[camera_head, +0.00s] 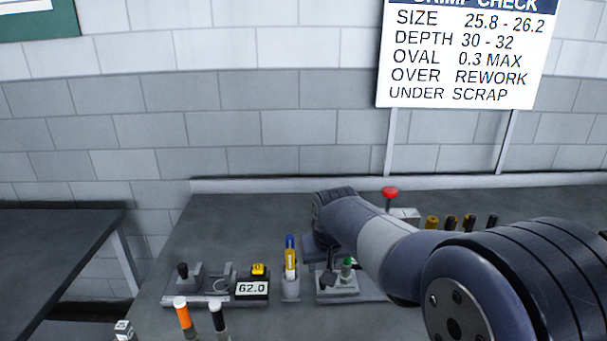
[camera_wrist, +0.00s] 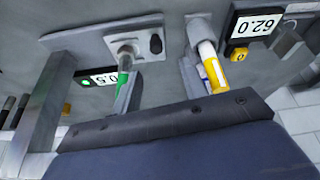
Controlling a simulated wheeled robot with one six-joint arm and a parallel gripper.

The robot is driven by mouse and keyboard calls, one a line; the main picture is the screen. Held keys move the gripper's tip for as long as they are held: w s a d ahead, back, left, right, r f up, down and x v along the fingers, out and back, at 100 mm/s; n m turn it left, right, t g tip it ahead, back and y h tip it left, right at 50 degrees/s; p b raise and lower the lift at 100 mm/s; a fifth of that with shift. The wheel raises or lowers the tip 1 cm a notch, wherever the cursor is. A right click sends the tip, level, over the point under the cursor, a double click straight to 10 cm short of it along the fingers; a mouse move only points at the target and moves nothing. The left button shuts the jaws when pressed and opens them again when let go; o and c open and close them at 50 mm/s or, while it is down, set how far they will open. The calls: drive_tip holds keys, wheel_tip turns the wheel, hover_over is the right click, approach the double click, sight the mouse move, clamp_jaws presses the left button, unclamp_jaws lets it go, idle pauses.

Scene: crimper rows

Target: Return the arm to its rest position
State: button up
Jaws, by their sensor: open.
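My arm (camera_head: 388,250) reaches from the lower right across the bench, and its far end comes down behind a row of fixtures. My gripper (camera_wrist: 158,80) shows in the wrist view as a dark bar with two fingers spread apart. It is open, with nothing held between the fingers. In the head view the gripper is mostly hidden by my arm. It hangs near the marker cup (camera_head: 290,290) and a small fixture with a green-topped peg (camera_head: 347,266).
A display reading 62.0 (camera_head: 251,289) stands left of the cup, with orange (camera_head: 184,318) and black-and-white markers in front. A red knob (camera_head: 390,192) and several dark pegs stand behind my arm. The grey bench (camera_head: 225,225) is clear at back left. A sign (camera_head: 460,55) stands behind.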

sight(327, 289)
drive_tip(key=x, duration=0.8)
drive_tip(key=shift+w+d+f, duration=0.1)
drive_tip(key=shift+f, duration=0.2)
drive_tip(key=shift+d, duration=0.7)
